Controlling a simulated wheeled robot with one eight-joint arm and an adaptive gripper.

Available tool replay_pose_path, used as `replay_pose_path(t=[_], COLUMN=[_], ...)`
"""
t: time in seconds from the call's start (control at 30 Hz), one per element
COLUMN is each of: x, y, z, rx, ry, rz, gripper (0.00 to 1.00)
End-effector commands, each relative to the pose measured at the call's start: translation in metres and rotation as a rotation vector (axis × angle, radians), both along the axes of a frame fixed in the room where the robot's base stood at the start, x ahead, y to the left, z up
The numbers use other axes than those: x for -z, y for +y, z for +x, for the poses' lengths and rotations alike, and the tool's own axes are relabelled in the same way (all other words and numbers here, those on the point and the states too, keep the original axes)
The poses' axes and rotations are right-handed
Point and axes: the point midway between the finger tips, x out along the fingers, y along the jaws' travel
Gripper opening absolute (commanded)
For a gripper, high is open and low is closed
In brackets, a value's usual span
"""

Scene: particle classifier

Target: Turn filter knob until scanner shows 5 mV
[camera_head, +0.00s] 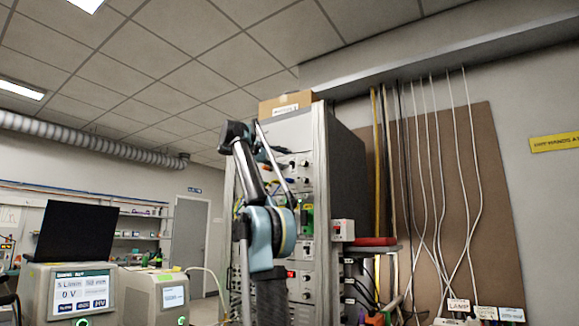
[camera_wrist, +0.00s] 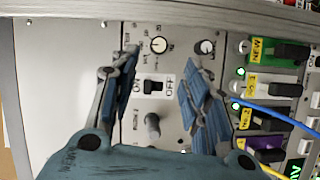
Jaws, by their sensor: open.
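My gripper (camera_wrist: 160,62) is open, its two blue-padded fingers spread over a grey rack panel. Between the fingers are a black ON/OFF switch (camera_wrist: 153,87) and a grey knob (camera_wrist: 152,126). A small round knob (camera_wrist: 158,45) sits above the switch near the fingertips. Another knob (camera_wrist: 205,47) is just past the right fingertip. I cannot read which one is the filter knob. I cannot tell whether the fingers touch the panel. In the head view my arm stands before the instrument rack (camera_head: 320,200) and hides part of it. I cannot identify the scanner readout.
A boxy instrument (camera_head: 82,292) at lower left shows "0 V" on its screen. Beside it is another instrument (camera_head: 172,296) with an unreadable small display. Coloured modules (camera_wrist: 265,85) with blue and yellow cables lie right of the gripper. White cables (camera_head: 440,180) hang on the right wall.

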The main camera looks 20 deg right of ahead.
Motion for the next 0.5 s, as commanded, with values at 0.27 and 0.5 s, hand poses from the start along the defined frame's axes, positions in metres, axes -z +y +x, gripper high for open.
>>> replay_pose_path(t=[0.27,0.5], x=[-0.002,-0.002], y=[0.024,0.027], z=[-0.006,-0.007], rx=[0.0,0.001], ry=[0.0,0.0], rz=[0.0,0.0], gripper=[0.43,0.43])
